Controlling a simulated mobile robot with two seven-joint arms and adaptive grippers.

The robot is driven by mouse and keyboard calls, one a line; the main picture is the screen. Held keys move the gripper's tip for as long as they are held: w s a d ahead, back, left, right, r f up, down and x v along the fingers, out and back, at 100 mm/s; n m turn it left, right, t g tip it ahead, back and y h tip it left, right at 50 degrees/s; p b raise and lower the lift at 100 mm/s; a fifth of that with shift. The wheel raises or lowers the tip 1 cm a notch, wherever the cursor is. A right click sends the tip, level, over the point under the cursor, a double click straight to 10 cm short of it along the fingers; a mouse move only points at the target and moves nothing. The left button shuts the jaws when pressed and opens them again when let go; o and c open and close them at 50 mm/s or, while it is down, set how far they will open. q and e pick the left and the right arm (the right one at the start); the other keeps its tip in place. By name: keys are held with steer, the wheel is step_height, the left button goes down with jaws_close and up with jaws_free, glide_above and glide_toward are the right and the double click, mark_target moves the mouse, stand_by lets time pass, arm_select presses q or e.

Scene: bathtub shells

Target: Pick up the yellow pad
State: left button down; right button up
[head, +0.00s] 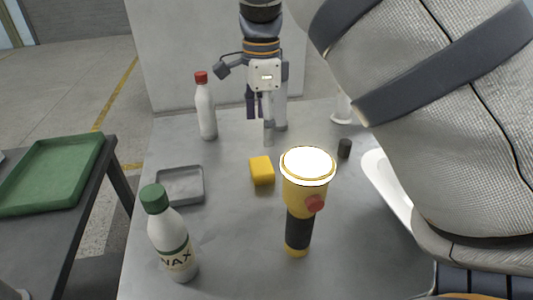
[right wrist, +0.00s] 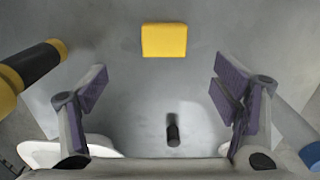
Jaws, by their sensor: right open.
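The yellow pad (head: 262,170) is a small block lying on the grey table (head: 235,235) near its middle, just left of a flashlight. It also shows whole in the right wrist view (right wrist: 164,40), at the top centre, beyond the fingertips. My right gripper (head: 273,131) hangs above the table behind the pad in the head view. My left gripper is not in view.
A yellow-and-black flashlight (head: 299,231) stands close to the pad's near right. A wax bottle (head: 172,240), a grey tray (head: 181,200) and a red-capped bottle (head: 206,112) are to the left. A dark cylinder (head: 344,148) stands right. A green tray (head: 50,175) is on another table.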

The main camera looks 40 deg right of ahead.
mark_target(261, 165)
steer(key=f, duration=1.2)
steer(key=shift+w+d, duration=0.15)
steer(key=shift+w, duration=0.15)
steer(key=shift+r, duration=0.1)
steer(key=shift+c, duration=0.6)
steer(key=c, duration=0.9)
